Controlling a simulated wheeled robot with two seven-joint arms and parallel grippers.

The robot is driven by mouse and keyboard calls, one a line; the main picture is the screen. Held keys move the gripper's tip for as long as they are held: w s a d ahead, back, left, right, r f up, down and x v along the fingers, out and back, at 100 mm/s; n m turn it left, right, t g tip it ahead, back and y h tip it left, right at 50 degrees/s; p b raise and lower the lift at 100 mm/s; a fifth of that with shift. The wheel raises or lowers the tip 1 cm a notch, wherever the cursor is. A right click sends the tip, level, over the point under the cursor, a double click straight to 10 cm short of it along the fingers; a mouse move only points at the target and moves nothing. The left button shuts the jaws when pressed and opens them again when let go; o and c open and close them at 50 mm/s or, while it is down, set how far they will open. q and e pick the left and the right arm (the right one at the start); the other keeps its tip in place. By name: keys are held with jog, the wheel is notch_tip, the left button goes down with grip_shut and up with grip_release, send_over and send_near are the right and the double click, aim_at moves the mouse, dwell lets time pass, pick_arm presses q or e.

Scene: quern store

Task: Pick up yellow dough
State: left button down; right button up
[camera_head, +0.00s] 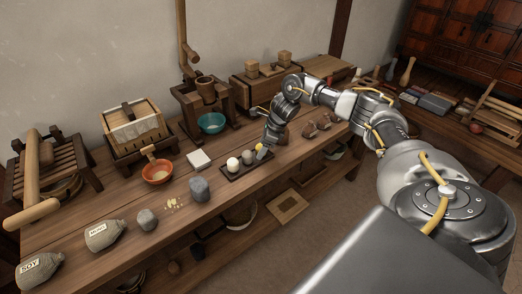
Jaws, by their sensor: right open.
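A dark tray (232,178) lies on the long wooden bench. Two pale dough balls (232,165) sit on it. A small yellow patch, seemingly the yellow dough (259,148), shows at the tray's right end, partly hidden by my right gripper. My right gripper (264,151) reaches in from the right and points down over that end of the tray. It is open, with its fingertips close to the yellow patch. Whether they touch it is too small to tell. My left gripper is out of view.
A teal bowl (212,123), an orange bowl (157,172), a white block (199,160) and grey stones (200,189) stand left of the tray. Yellow crumbs (174,203) lie in front. Brown lumps (323,122) lie to the right. Wooden presses line the wall.

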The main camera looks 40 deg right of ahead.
jog(key=c, duration=1.1)
jog(key=shift+r, duration=0.1)
